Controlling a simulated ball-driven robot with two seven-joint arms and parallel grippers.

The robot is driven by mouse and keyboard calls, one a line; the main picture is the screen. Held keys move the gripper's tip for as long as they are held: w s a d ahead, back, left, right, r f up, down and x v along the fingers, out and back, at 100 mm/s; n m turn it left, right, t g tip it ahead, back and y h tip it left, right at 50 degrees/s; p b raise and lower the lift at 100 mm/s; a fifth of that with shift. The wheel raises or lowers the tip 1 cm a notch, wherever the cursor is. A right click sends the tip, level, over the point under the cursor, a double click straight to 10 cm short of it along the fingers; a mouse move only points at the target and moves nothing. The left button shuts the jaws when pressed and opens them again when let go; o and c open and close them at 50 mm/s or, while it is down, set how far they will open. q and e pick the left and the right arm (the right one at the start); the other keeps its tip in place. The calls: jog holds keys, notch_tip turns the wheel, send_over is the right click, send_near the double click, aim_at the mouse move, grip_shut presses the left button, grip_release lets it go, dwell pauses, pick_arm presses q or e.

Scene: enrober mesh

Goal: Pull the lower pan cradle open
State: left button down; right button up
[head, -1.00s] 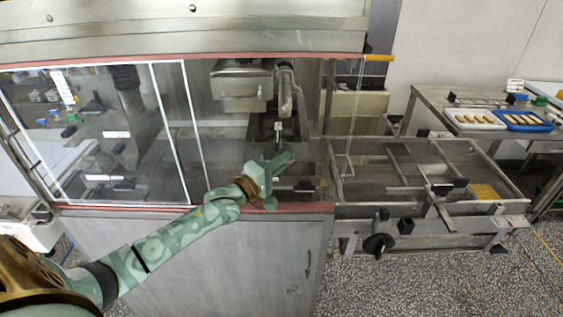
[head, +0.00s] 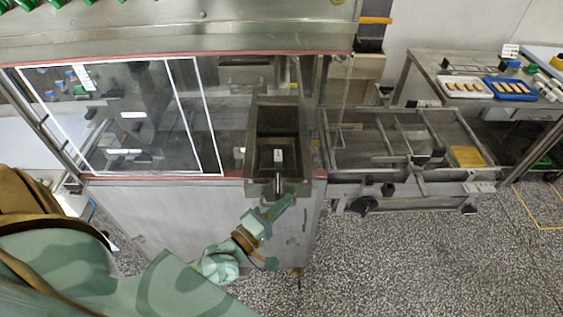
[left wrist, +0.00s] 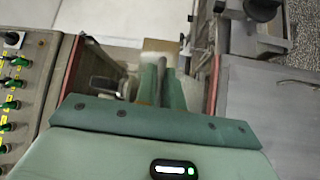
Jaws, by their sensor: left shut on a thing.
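The lower pan cradle (head: 250,150) is a dark metal drawer-like box that stands out through the cabinet opening, past the red-edged sill. A small white label shows inside it. My left gripper (head: 281,200) is at the cradle's front end, shut on its handle (head: 277,187); the fingers hide much of the handle. In the left wrist view the green fingers (left wrist: 160,82) point into the opening, and what they hold is blurred and largely hidden. My right gripper is in neither view.
A sliding glass panel (head: 120,118) covers the cabinet's left part. A metal conveyor frame (head: 400,180) adjoins on the right. A table with a white tray (head: 466,95) and a blue tray (head: 510,97) stands farther right. The speckled floor in front is clear.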

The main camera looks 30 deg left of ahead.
pick_arm(q)
jog(key=s+d+p, duration=0.2)
jog(key=s+d, duration=0.6)
jog(key=s, duration=0.6)
jog(key=shift+d+r, duration=0.15)
jog(key=shift+d, duration=0.25)
jog(key=c, duration=1.8)
grip_release()
jog(key=shift+s, duration=0.1)
jog(key=shift+s+d, duration=0.1)
jog(key=shift+s, duration=0.1)
jog(key=shift+w, duration=0.15)
